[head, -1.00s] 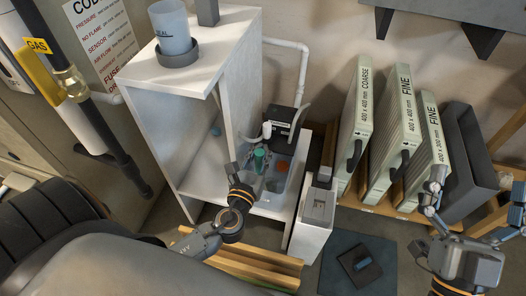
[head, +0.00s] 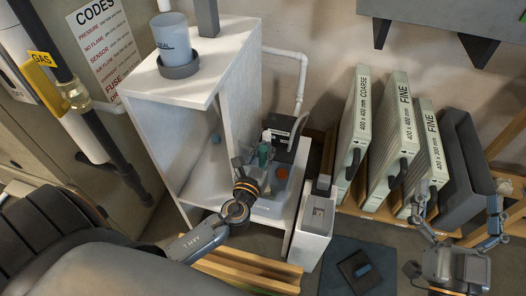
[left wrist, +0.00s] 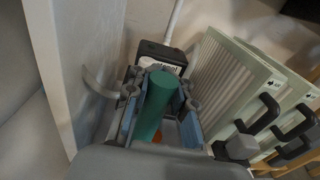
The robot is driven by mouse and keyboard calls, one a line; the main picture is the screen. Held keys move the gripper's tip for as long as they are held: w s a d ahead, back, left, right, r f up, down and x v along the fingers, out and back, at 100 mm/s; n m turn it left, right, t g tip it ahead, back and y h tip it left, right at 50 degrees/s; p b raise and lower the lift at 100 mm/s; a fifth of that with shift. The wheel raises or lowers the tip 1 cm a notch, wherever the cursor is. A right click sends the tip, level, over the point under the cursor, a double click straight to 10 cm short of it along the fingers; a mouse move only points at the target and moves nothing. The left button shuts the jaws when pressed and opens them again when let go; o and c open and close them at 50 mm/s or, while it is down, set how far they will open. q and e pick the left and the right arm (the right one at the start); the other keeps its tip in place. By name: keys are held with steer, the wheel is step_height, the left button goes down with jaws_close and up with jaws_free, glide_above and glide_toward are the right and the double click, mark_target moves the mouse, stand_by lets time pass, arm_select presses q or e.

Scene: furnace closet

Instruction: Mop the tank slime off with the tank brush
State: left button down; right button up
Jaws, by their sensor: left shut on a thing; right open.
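My left gripper (head: 257,163) is shut on a green cylindrical handle, which I take to be the tank brush (head: 265,153). The handle stands nearly upright between the fingers in the left wrist view (left wrist: 157,102). The brush's lower end is hidden. The gripper is over a small grey tank (head: 268,202) on the low white shelf. An orange-red patch (head: 282,174) shows in the tank, just right of the brush; I cannot tell whether it is the slime. A bit of orange shows below the handle in the left wrist view (left wrist: 157,137). My right gripper (head: 457,213) is open and empty.
A black box (head: 284,132) with hoses stands behind the tank. The white cabinet wall (head: 160,140) is close on the left. A narrow white container (head: 313,228) stands right of the tank. Several filters (head: 393,140) stand further right. Wooden slats (head: 245,268) lie in front.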

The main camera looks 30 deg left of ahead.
arm_select(q)
steer(key=shift+w+r, duration=0.1)
arm_select(e)
steer(key=shift+f, duration=0.1)
arm_select(q)
steer(key=shift+d, duration=0.1)
steer(key=d, duration=0.1)
steer(key=w+d, duration=0.1)
steer(key=d, duration=0.1)
steer(key=shift+d+f, duration=0.15)
steer(key=shift+f, duration=0.05)
arm_select(e)
steer(key=shift+w+f, duration=0.15)
steer(key=shift+f, duration=0.1)
arm_select(q)
steer(key=shift+s, duration=0.15)
arm_select(e)
steer(key=shift+f+g, duration=0.1)
steer(key=shift+g, duration=0.2)
